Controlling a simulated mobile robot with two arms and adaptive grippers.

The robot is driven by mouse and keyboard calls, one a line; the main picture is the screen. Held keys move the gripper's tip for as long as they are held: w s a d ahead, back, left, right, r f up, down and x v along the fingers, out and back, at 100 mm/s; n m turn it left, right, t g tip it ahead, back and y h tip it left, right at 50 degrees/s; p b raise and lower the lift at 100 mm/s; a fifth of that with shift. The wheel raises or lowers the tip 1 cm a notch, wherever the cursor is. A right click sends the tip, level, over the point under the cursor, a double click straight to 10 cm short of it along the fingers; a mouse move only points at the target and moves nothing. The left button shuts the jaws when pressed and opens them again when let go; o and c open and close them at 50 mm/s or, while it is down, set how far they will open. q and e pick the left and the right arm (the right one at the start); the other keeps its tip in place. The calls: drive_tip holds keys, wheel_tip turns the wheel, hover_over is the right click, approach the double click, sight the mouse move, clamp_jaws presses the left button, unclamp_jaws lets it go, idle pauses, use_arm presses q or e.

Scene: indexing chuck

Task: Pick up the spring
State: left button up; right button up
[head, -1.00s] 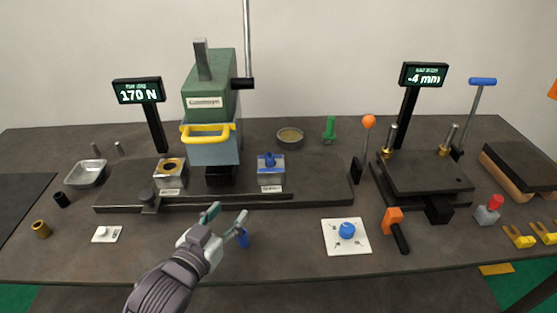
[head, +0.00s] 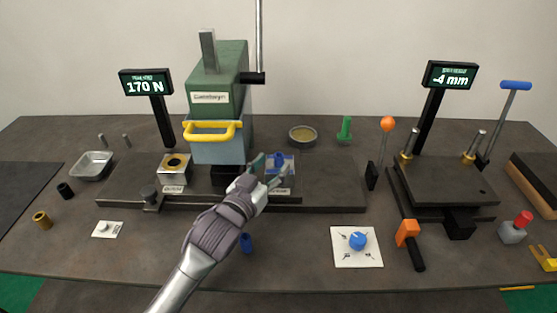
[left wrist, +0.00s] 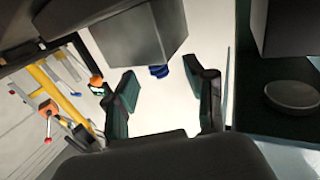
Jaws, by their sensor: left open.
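My left gripper (head: 266,169) is open and empty, close in front of and above the grey block (head: 285,186) with a blue part (head: 279,160) on top. In the left wrist view, the gripper's fingers (left wrist: 165,92) are spread, with the grey block (left wrist: 140,35) and a bit of the blue part (left wrist: 158,71) beyond them. A short blue cylinder (head: 246,243) lies on the table beside my forearm. Coils are too small to make out, so I cannot tell which blue piece is the spring. My right gripper is out of view.
A green press (head: 218,105) with a yellow handle stands left of the gripper. A second block (head: 174,170) with a brass ring shares the dark base plate. A round dish (head: 302,135) is behind. A white dial plate (head: 357,247) lies at front right.

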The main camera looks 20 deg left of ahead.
sight(276, 159)
use_arm(q)
drive_tip(key=w, duration=0.2)
drive_tip(key=w+d, duration=0.1)
drive_tip(key=w, duration=0.1)
drive_tip(key=shift+r, duration=0.25)
drive_tip(key=shift+s, duration=0.1)
clamp_jaws()
